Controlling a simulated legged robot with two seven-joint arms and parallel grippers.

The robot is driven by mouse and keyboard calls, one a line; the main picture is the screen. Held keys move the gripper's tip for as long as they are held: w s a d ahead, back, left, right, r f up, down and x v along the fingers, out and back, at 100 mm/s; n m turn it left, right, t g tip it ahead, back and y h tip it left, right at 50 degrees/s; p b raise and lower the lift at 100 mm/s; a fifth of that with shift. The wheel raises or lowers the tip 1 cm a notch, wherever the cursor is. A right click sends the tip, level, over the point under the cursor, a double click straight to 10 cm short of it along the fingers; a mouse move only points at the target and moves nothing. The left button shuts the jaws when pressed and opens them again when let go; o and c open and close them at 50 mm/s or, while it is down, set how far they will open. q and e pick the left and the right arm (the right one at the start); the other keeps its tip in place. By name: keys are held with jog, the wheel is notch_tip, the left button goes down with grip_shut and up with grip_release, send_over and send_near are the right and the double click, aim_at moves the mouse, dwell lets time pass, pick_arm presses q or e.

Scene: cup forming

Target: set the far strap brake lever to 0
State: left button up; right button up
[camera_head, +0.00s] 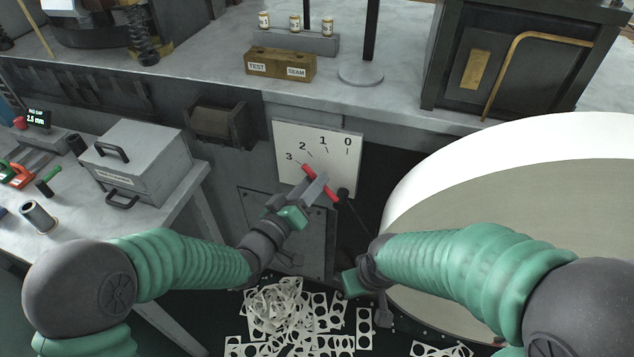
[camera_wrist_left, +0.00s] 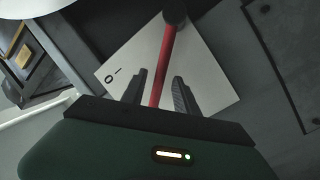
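The red brake lever (camera_head: 330,195) stands in front of a white scale plate (camera_head: 318,140) marked 3, 2, 1, 0 from left to right. It runs up-left from a dark round hub (camera_head: 343,194), its tip near the 3 mark. My left gripper (camera_head: 313,188) is at the lever. In the left wrist view, the red lever (camera_wrist_left: 162,70) passes between the two separated fingers (camera_wrist_left: 160,92), with visible gaps, so the gripper looks open around it. My right gripper (camera_head: 382,314) hangs low at centre right; its fingers are too dark to read.
A large white round drum (camera_head: 540,140) fills the right side. A grey lidded box (camera_head: 140,160) stands on the left bench. Punched scraps (camera_head: 285,315) lie below. A wooden TEST/SEAM block (camera_head: 280,66) sits on the ledge above the plate.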

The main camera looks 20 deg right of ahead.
pick_arm(q)
jog(key=shift+w+d, duration=0.4)
jog(key=shift+w, duration=0.25)
jog(key=shift+d, duration=0.4)
jog(key=c, duration=0.4)
grip_shut()
jog(key=shift+w+a, duration=0.1)
jog(key=shift+a, duration=0.1)
